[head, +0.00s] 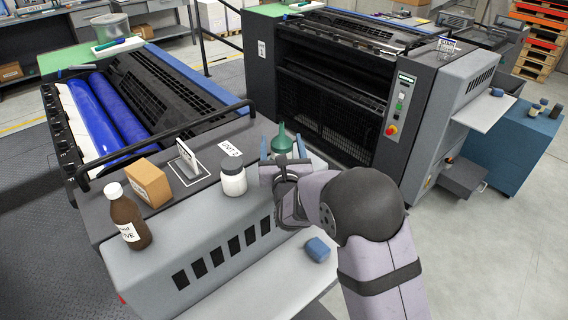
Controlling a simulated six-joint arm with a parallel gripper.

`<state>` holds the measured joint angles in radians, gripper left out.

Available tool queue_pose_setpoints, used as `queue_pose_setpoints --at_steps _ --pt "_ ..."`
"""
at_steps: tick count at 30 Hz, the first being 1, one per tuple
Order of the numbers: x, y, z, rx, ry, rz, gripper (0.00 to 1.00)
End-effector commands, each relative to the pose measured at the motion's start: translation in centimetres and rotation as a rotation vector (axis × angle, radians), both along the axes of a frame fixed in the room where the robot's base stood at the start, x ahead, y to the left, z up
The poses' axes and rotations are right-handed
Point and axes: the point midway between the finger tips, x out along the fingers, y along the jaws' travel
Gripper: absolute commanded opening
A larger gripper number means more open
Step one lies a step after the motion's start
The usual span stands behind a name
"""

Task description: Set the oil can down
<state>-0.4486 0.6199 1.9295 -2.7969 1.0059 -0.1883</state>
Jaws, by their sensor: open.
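The oil can (282,142) is dark green with a cone-shaped top. It stands upright at the right end of the printing unit's top cover, near the "UNIT 2" label (230,149). My gripper (281,150) is open, with its blue-tipped fingers on the left and right of the can. I cannot tell whether either finger touches it. The can's lower part and base are hidden behind my gripper, so its contact with the cover does not show.
A white jar (233,180) stands close to the left of my gripper. A cardboard box (148,184), a brown bottle (125,218) and a small stand (187,158) are farther left. A blue cloth (317,249) lies on the lower shelf. A second press unit (432,120) stands behind right.

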Motion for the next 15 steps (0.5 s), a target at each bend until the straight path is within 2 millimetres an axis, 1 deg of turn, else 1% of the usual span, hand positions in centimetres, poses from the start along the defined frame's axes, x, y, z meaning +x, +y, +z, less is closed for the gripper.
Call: queue_pose_setpoints --at_steps 1,3,9,15 --pt "-0.9 0.0 -0.1 0.001 -0.002 0.002 0.66" --pt "-2.1 -0.3 -0.2 0.001 -0.001 0.001 0.66" --pt "-5.2 -0.8 -0.2 0.000 -0.001 0.002 0.66" --pt "-7.3 -1.1 -0.1 0.000 -0.001 0.001 0.66"
